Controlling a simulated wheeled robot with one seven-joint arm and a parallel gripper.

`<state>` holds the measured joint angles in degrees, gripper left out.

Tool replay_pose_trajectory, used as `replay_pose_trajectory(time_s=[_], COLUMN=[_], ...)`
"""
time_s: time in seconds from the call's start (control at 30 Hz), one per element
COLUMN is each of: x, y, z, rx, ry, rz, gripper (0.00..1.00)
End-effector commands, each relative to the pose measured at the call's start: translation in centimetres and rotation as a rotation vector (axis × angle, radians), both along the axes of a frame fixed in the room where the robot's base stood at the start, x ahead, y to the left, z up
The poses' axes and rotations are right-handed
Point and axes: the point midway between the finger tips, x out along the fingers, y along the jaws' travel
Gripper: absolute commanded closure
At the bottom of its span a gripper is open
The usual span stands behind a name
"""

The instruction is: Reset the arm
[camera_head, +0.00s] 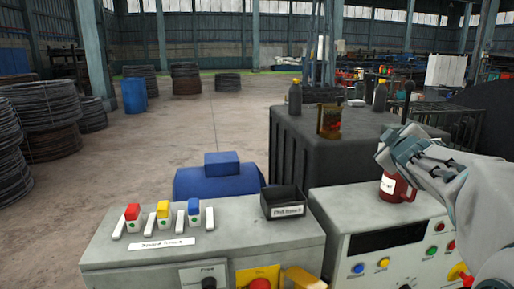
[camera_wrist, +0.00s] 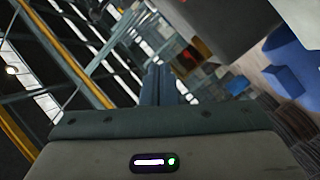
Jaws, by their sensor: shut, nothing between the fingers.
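My arm reaches in from the right of the head view. My gripper (camera_head: 384,153) is raised in front of the dark box, over the right-hand control panel. In the wrist view my gripper (camera_wrist: 157,80) shows its two fingers together with nothing between them. A dark red mug (camera_head: 396,188) with a white label is on the right-hand panel's top, just below my gripper in the picture. I cannot tell how far apart they are in depth.
A grey panel (camera_head: 105,243) carries red, yellow and blue buttons and a small black tray (camera_head: 284,203). The right-hand control panel (camera_head: 345,207) has a dark display. Behind stand a blue drum housing (camera_head: 218,182) and a dark box (camera_head: 300,150) with bottles. Open floor lies left.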

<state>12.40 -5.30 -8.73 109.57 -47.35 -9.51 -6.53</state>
Motion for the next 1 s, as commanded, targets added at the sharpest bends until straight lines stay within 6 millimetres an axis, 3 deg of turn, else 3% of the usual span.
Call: replay_pose_trajectory(time_s=[0.27, 0.4, 0.5, 0.6, 0.7, 0.8, 1.0], x=[-10.2, -17.2, -21.9, -25.5, -27.9, -28.9, -29.0], y=[6.8, 11.4, 14.3, 16.4, 17.5, 18.0, 18.1], z=[-12.8, -19.2, -22.5, -24.7, -25.8, -26.4, -26.4], rx=[0.46, 0.643, 0.734, 0.793, 0.826, 0.84, 0.843], ry=[0.365, 0.604, 0.759, 0.878, 0.954, 0.989, 0.994], rz=[-0.228, -0.321, -0.372, -0.407, -0.429, -0.439, -0.441], gripper=[1.0, 1.0, 1.0, 1.0, 1.0, 1.0, 1.0])
